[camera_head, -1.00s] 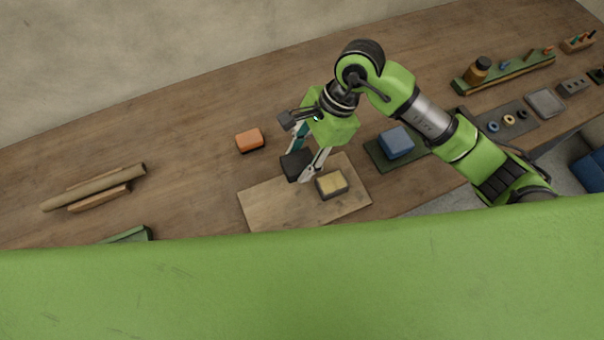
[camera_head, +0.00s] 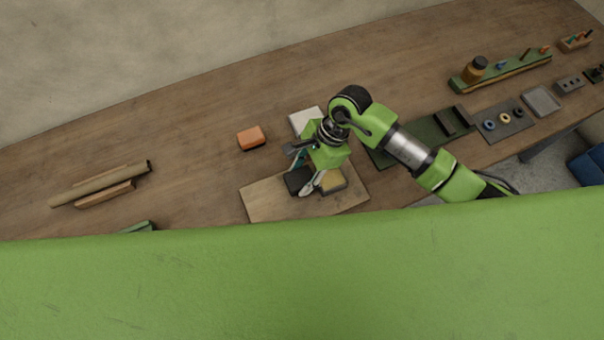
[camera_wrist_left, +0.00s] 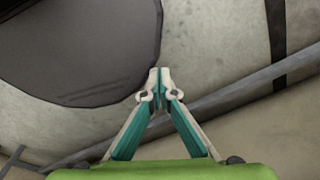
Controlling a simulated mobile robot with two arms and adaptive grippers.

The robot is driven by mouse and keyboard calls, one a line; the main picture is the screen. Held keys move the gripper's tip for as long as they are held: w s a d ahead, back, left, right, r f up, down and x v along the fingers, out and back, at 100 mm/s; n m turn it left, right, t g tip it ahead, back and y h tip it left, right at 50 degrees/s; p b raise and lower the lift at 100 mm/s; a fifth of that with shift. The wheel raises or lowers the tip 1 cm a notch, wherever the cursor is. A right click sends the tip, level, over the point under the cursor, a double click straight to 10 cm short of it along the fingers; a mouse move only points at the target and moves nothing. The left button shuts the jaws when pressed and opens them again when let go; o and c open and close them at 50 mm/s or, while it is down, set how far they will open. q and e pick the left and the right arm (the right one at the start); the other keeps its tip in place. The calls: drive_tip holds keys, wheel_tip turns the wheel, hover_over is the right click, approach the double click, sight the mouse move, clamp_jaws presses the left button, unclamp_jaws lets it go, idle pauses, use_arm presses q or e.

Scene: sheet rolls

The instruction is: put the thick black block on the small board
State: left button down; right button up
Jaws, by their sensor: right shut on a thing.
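The thick black block (camera_head: 297,179) is between the fingers of my right gripper (camera_head: 306,182), which is shut on it. The block is over the upper part of the light wooden board (camera_head: 265,203); I cannot tell whether it touches the board. A yellow-topped dark block (camera_head: 334,181) is on the board just right of the gripper, partly hidden by it. My left gripper (camera_wrist_left: 158,78) shows only in the left wrist view, with its fingertips together and nothing between them.
An orange block (camera_head: 251,138) lies left of my right arm, and a white block (camera_head: 306,118) behind it. A dark green board (camera_head: 425,132) with a black piece (camera_head: 455,120) is to the right. Wooden rolls (camera_head: 100,185) lie far left. The table's back left is clear.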

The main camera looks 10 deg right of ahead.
drive_tip(key=o, duration=0.8)
drive_tip(key=shift+f, duration=0.2)
drive_tip(key=o, duration=0.4)
use_arm(q)
drive_tip(key=shift+s+a+f, duration=0.15)
drive_tip(key=shift+s, duration=0.45)
use_arm(e)
drive_tip(key=shift+r, duration=0.1)
drive_tip(key=shift+r, duration=0.25)
use_arm(q)
wheel_tip(320, 180, down, 2)
drive_tip(key=shift+b, duration=1.05)
use_arm(e)
drive_tip(key=v, duration=1.1)
drive_tip(key=shift+d+r, duration=0.15)
drive_tip(key=shift+r, duration=0.25)
drive_tip(key=shift+f, duration=0.1)
